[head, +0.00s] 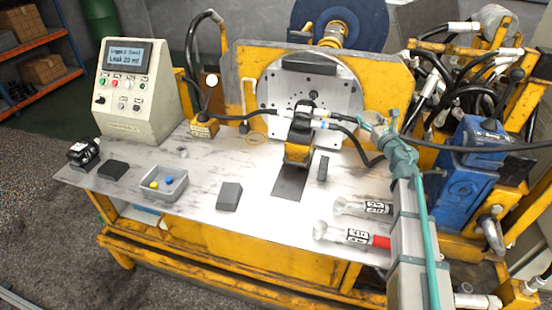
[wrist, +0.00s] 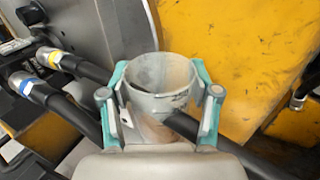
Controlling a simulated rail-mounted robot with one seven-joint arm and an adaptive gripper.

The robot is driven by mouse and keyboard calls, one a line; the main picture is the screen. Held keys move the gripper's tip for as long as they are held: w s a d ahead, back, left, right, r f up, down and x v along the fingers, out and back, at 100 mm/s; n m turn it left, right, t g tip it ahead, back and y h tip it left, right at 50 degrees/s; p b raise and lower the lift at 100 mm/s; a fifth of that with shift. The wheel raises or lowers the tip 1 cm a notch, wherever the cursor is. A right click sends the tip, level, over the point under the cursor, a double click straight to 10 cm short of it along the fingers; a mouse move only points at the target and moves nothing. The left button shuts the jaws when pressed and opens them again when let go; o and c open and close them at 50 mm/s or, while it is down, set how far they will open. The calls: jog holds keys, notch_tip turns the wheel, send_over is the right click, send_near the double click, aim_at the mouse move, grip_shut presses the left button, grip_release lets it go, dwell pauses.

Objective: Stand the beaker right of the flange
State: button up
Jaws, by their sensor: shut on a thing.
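My gripper (head: 378,126) is shut on the beaker, a pale grey open-topped cup. In the wrist view the beaker (wrist: 158,88) stands between the two teal fingers (wrist: 160,105), its open rim facing the camera. In the head view the beaker (head: 366,118) is small and partly hidden by the fingers. It is just right of the flange, a round grey metal plate (head: 270,92) with holes on the yellow stand. The flange also fills the upper left of the wrist view (wrist: 75,25). I cannot tell whether the beaker's bottom touches anything.
Black hoses (wrist: 85,68) run close to the beaker. The yellow frame (wrist: 240,50) is behind it. Two labelled bottles (head: 355,236) lie at the table's front right. A grey tray (head: 162,193), a grey block (head: 229,196) and a control box (head: 135,95) occupy the left side.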

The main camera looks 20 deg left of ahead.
jog(key=shift+f+b, duration=1.15)
jog(key=shift+f, duration=3.8)
jog(key=shift+f, duration=0.15)
jog(key=o, duration=1.2)
jog(key=v, duration=1.2)
